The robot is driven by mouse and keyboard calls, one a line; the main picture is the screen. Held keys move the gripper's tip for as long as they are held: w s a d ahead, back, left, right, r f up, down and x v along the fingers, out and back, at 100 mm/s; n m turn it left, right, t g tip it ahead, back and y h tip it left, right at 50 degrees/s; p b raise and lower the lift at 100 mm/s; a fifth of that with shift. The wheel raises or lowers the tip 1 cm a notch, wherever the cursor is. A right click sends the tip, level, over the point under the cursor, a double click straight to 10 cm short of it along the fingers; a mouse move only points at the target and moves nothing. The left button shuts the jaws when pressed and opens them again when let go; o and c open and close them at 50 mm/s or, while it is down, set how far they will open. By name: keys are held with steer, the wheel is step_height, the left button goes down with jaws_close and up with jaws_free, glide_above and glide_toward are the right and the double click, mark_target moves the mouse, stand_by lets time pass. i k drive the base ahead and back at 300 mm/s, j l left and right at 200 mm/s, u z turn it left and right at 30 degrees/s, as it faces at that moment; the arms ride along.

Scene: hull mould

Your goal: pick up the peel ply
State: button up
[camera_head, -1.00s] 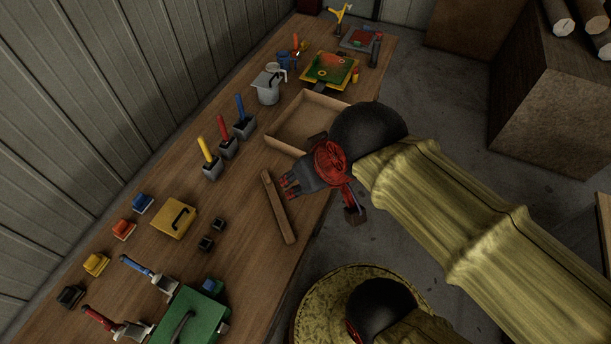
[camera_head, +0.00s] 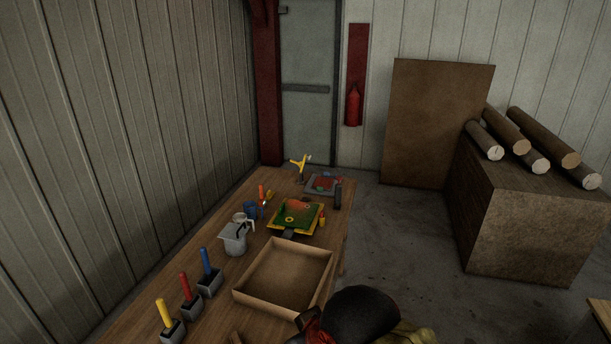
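I cannot tell for certain which thing is the peel ply. Several pale-ended rolls (camera_head: 528,136) lie on top of a big brown box at the right. On the table, a green and yellow mould-like piece (camera_head: 297,215) stands behind an open, empty cardboard tray (camera_head: 243,297). A grey tray with red and green pieces (camera_head: 323,184) lies at the table's far end. My arm's dark joint shows at the bottom edge, just right of the cardboard tray. My gripper's fingers are below the picture, so their state is hidden.
The wooden table (camera_head: 222,315) runs along the left wall. It holds yellow, red (camera_head: 190,297) and blue handled tools, a grey jug (camera_head: 233,238) and a yellow stand (camera_head: 301,167). The big brown box (camera_head: 535,235) stands right. The floor between (camera_head: 400,240) is clear.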

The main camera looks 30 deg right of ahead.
mark_target(325, 181)
steer(key=z, duration=1.05)
steer(key=i+l+z, duration=0.15)
steer(key=i+z, duration=0.2)
steer(key=i, duration=0.45)
steer(key=i+z, duration=0.1)
steer(key=i, duration=2)
steer(key=i+l+u, duration=0.2)
steer(key=i, duration=0.25)
steer(key=i+u, duration=0.25)
steer(key=i, duration=0.2)
steer(key=i+l+u, duration=0.2)
steer(key=i+l, duration=0.1)
steer(key=i, duration=0.1)
